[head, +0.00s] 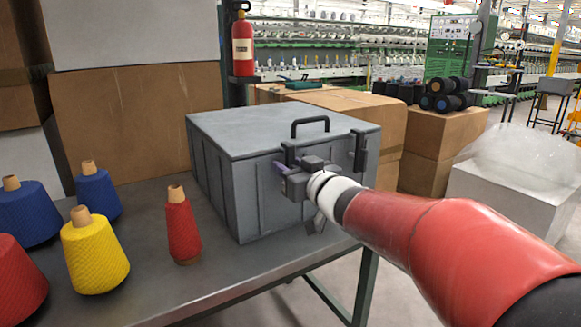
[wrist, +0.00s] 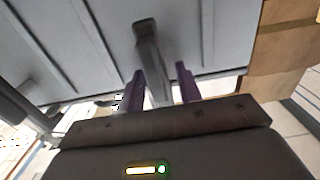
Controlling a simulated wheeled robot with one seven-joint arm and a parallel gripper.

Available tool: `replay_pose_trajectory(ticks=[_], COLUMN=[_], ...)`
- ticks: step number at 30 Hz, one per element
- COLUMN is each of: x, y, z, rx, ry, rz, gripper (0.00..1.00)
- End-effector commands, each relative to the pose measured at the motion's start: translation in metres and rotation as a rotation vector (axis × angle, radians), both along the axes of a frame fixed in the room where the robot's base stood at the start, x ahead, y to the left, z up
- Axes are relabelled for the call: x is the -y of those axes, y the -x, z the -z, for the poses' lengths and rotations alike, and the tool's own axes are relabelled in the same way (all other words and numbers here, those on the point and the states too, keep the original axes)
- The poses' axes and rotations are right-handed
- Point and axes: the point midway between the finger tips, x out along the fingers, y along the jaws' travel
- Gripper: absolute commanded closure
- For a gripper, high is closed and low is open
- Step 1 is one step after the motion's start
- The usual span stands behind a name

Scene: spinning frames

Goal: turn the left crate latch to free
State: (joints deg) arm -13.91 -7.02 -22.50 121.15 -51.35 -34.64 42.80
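The grey crate (head: 225,180) stands on the table with its lid shut and a black handle on top. The left crate latch (head: 289,150) is on the front face near the lid edge, partly hidden behind my gripper. My gripper (head: 279,168) is at the crate front, right by this latch. In the wrist view the grey latch (wrist: 148,45) reaches down between the two purple fingers of my gripper (wrist: 161,82). The fingers are apart, with a gap on the right finger's side; whether the left finger touches the latch I cannot tell.
The right latch (head: 360,148) is on the same face, to the right. Yarn cones, including a red one (head: 182,228) and a yellow one (head: 94,255), stand left of the crate on the table (head: 215,285). Cardboard boxes (head: 135,115) are behind. Open floor lies right of the table.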

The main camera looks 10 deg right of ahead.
Motion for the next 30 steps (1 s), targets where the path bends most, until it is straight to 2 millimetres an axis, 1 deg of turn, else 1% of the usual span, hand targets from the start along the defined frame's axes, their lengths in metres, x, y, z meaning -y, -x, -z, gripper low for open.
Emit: replay_pose_trajectory(ticks=[8,15,16,25,30], x=[-0.0007,-0.0006,-0.0006,-0.0007,-0.0017], y=[-0.0017,-0.0015,-0.0015,-0.0014,-0.0011], z=[-0.0003,-0.0002,-0.0002,0.0002,0.0012], rx=[0.001,0.0,0.0,0.001,0.012], ry=[0.0,0.0,0.0,0.004,0.037], rz=[0.0,0.0,0.0,0.0,-0.001], gripper=[0.65,0.97,1.0,1.0,1.0])
